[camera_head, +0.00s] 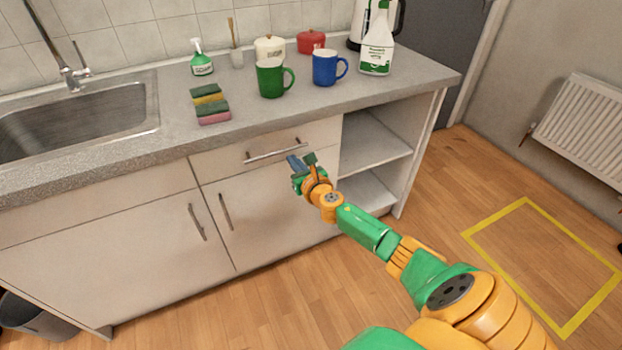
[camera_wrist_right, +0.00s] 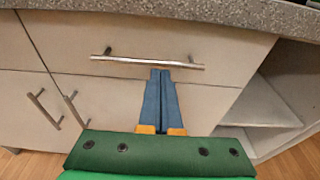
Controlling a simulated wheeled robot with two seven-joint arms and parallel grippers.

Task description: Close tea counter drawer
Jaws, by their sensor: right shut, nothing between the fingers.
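The tea counter drawer (camera_head: 225,157) is a pale front with a metal bar handle (camera_head: 274,151), just under the grey worktop. Its front looks about level with the doors below, and I see no clear gap. My right gripper (camera_head: 293,160) is in front of the drawer, near the right part of the handle. In the right wrist view the blue fingers (camera_wrist_right: 161,74) are shut and empty, with their tips at or just below the handle (camera_wrist_right: 147,62). I cannot tell whether they touch it. My left gripper is not in view.
The worktop (camera_head: 330,110) carries a green mug (camera_head: 271,82), a blue mug (camera_head: 325,68), sponges (camera_head: 209,103) and a spray bottle (camera_head: 376,50). A sink (camera_head: 75,115) is at left. Open shelves (camera_head: 375,145) are right of the drawer. The floor at right is clear.

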